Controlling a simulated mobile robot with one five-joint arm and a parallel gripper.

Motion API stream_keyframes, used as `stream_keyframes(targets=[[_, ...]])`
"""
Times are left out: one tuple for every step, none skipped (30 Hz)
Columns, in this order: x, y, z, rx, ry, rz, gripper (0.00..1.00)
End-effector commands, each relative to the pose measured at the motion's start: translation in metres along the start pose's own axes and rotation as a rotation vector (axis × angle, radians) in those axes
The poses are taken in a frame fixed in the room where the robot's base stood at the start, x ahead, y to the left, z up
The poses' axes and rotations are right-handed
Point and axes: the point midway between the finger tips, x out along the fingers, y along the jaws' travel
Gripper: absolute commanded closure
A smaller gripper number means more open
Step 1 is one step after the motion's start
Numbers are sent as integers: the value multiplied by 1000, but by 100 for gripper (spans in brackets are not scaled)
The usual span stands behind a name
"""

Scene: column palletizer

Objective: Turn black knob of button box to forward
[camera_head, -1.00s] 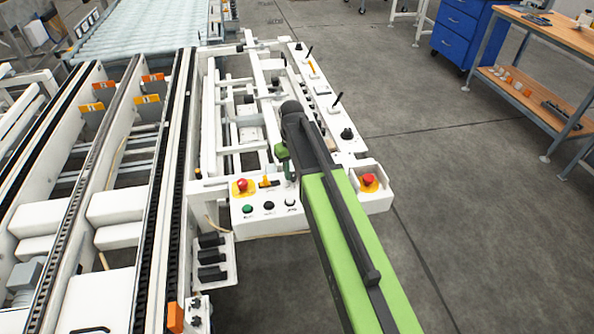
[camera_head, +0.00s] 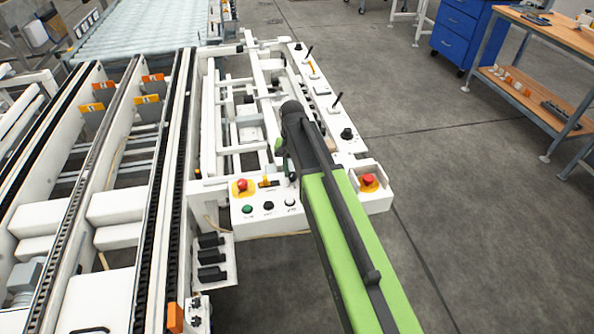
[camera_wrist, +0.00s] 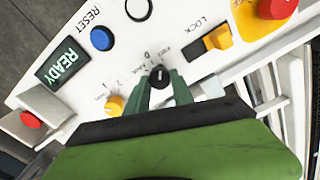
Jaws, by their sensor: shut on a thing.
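The black knob (camera_wrist: 160,74) is on the white button box (camera_wrist: 198,65) in the wrist view, with a pale pointer line and small labels around it that I cannot read surely. My gripper (camera_wrist: 161,83) has its two green fingers on either side of the knob, shut on it. In the head view my gripper (camera_head: 290,167) is over the right part of the button box (camera_head: 238,219), and my arm hides the knob there.
In the wrist view a yellow LOCK switch (camera_wrist: 217,39), a red emergency stop (camera_wrist: 277,7), a blue RESET button (camera_wrist: 102,38), a READY display (camera_wrist: 62,66) and a yellow knob (camera_wrist: 115,105) are near the fingers. Open floor (camera_head: 460,230) lies to the right.

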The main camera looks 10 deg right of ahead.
Motion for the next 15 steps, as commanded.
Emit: stream_keyframes(targets=[[0, 0, -2, 20, 7, -2, 100], [0, 0, -2, 31, 7, -2, 100], [0, 0, -2, 44, 7, -2, 100], [0, 0, -2, 53, 7, -2, 100], [0, 0, -2, 60, 7, -2, 100], [0, 0, -2, 69, 7, -2, 100], [0, 0, -2, 74, 7, -2, 100], [0, 0, -2, 79, 7, -2, 100], [0, 0, -2, 84, 7, -2, 100], [0, 0, -3, 87, 7, -2, 100], [0, 0, -2, 89, 7, -2, 100], [0, 0, -2, 91, 7, -2, 100], [0, 0, -2, 92, 7, -2, 100], [0, 0, -2, 92, 7, -2, 100], [0, 0, -3, 93, 7, -2, 100]])
